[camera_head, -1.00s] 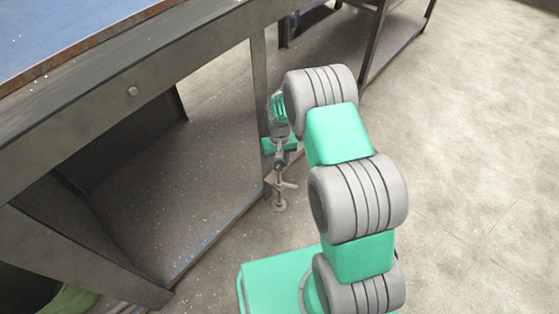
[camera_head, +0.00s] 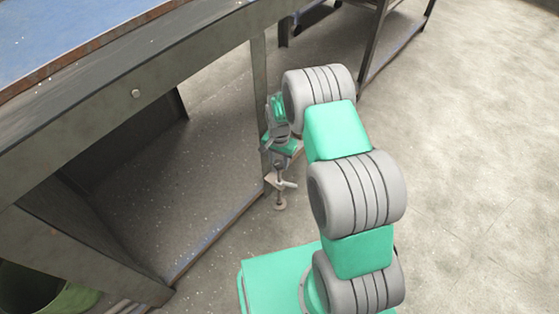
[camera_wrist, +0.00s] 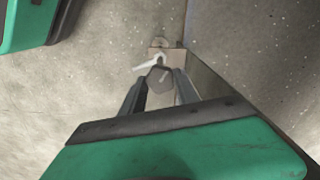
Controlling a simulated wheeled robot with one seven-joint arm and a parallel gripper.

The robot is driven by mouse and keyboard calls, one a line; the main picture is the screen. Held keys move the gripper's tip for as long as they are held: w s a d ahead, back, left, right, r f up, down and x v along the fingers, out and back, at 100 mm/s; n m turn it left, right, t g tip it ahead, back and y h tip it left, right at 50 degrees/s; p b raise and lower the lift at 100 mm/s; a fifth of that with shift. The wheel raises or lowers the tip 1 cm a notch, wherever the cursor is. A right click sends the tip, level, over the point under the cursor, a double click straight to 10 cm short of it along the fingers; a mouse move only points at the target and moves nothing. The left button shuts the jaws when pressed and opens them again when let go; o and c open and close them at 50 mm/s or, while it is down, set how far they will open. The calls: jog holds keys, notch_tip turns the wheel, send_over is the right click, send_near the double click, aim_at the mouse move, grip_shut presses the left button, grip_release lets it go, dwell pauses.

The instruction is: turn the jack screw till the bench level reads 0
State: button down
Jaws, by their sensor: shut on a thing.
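The jack screw (camera_head: 280,188) stands upright at the bottom of the bench leg, with a pale cross bar and a round foot on the floor. In the wrist view its grey head (camera_wrist: 160,76) lies between my two finger tips, with the pale cross bar (camera_wrist: 150,62) just beyond. My gripper (camera_head: 279,163) is shut on the screw head from above; its fingers (camera_wrist: 159,88) touch the head's two sides. The bench (camera_head: 90,105) fills the left side of the head view. No bench level reading can be made out.
The bench leg (camera_head: 258,100) and the lower shelf (camera_head: 190,190) are close to the left of my gripper. A second table frame (camera_head: 375,45) stands behind. A green bin (camera_head: 70,300) is at the lower left. The floor (camera_head: 470,180) on the right is clear.

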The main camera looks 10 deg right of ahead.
dwell(0.4)
jog(key=c, duration=0.9)
grip_release()
notch_tip(320, 180, up, 8)
jog(key=shift+f+p, duration=0.1)
jog(key=shift+p, duration=1.1)
notch_tip(320, 180, up, 15)
jog(key=n+p, duration=0.1)
jog(key=p, duration=0.6)
send_over(279, 163)
jog(key=s, duration=0.1)
jog(key=s+r+n+t+p, duration=0.1)
jog(key=s+r+p, duration=0.3)
jog(key=r, duration=0.6)
jog(key=s+r+n+t+p, duration=0.1)
jog(key=s+r+n+p, duration=0.15)
jog(key=r+p, duration=0.45)
jog(key=s+r+n+p, duration=0.15)
jog(key=s+r, duration=0.25)
jog(key=r, duration=0.8)
jog(key=s+r+n+t+p, duration=0.1)
jog(key=s+r+p, duration=0.5)
jog(key=s+r, duration=0.2)
jog(key=shift+s+r+n+p, duration=0.2)
jog(key=shift+s+n+p, duration=0.15)
jog(key=shift+s, duration=0.2)
